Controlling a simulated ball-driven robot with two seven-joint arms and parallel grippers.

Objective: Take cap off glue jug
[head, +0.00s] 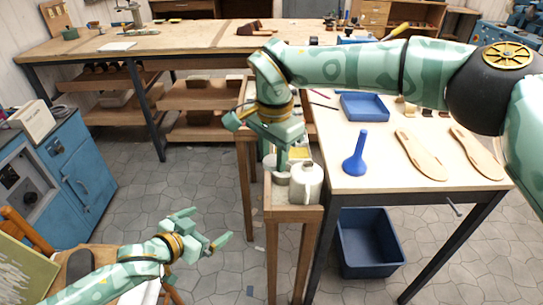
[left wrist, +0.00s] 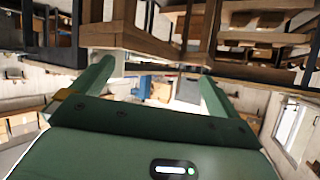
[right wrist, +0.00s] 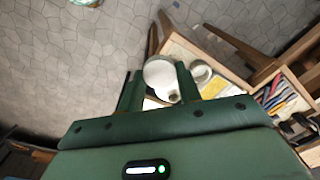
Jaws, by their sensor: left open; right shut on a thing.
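The white glue jug (head: 306,184) stands upright on the front of a small wooden stand. My right gripper (head: 283,166) points down just left of the jug's top, above the stand. In the right wrist view, a pale round piece (right wrist: 160,74) sits between the fingers of my right gripper (right wrist: 158,70). It looks like the cap, but I cannot tell it clearly from the jug's top. The right gripper is shut on it. My left gripper (head: 212,230) is open and empty, low over the floor at the left; its open fingers also show in the left wrist view (left wrist: 155,80).
An open pot (right wrist: 202,72) stands on the stand beside the jug. The workbench (head: 375,180) to the right holds a blue funnel-like tool (head: 356,158), pale soles (head: 420,155) and a blue tray (head: 364,106). A blue bin (head: 370,243) sits below.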

